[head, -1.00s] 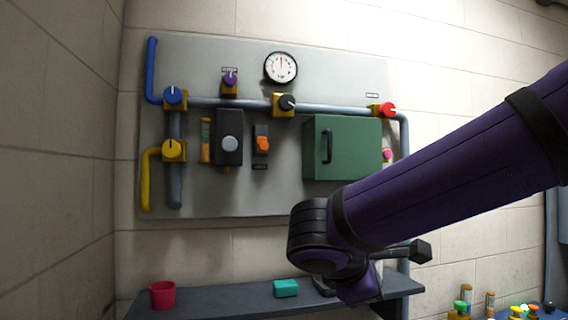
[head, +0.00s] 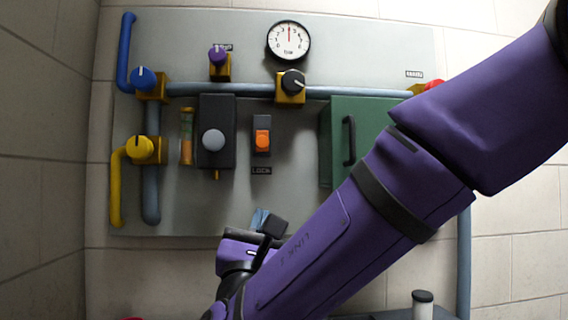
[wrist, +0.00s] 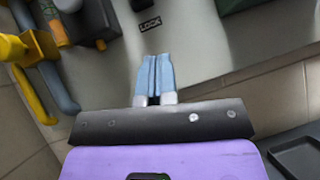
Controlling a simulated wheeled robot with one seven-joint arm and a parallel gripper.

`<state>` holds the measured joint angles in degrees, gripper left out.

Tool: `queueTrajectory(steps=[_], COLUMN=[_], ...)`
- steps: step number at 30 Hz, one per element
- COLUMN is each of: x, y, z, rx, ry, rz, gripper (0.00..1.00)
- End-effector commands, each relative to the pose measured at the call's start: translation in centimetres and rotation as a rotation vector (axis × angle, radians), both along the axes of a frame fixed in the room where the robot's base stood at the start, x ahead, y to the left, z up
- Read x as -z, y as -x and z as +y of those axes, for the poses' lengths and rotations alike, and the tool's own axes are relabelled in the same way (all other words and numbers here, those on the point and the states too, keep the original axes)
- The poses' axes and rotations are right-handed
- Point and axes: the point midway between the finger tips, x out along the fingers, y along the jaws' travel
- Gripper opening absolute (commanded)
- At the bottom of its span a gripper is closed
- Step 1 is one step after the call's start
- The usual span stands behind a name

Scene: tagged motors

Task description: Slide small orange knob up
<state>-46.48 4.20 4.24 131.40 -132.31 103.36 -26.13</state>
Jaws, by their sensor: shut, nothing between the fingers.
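The small orange knob (head: 262,141) sits on a narrow dark slide plate on the grey panel, above the LOCK label (head: 261,170). It is at the lower part of the plate. In the wrist view the LOCK label (wrist: 150,23) shows just beyond my fingertips, and the knob itself is out of that frame. My gripper (head: 260,217) is below the label in the head view, its blue fingers pointing up toward the panel. In the wrist view my gripper (wrist: 155,58) has its two blue fingers together with nothing between them.
A dark box with a round grey button (head: 213,139) is left of the slide. A green cabinet (head: 363,142) with a handle is at the right. Yellow (head: 139,148) and blue (head: 143,78) valves are at the left.

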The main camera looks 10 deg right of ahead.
Motion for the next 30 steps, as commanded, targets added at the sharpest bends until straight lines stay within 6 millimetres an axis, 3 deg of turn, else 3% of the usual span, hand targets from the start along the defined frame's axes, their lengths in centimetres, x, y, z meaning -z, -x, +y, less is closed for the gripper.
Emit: queueTrajectory(steps=[3,6,18,23,30], x=[0.1,0.0,-0.1,-1.1,-4.0], y=[0.6,0.9,0.8,-0.2,-3.4], z=[2.2,3.0,3.0,2.8,2.2], rx=[-0.05,-0.068,-0.07,-0.069,-0.068], ry=[0.042,0.057,0.059,0.057,0.056], rz=[-0.039,-0.055,-0.059,-0.06,-0.06], gripper=[0.0,0.0,0.0,0.0,0.0])
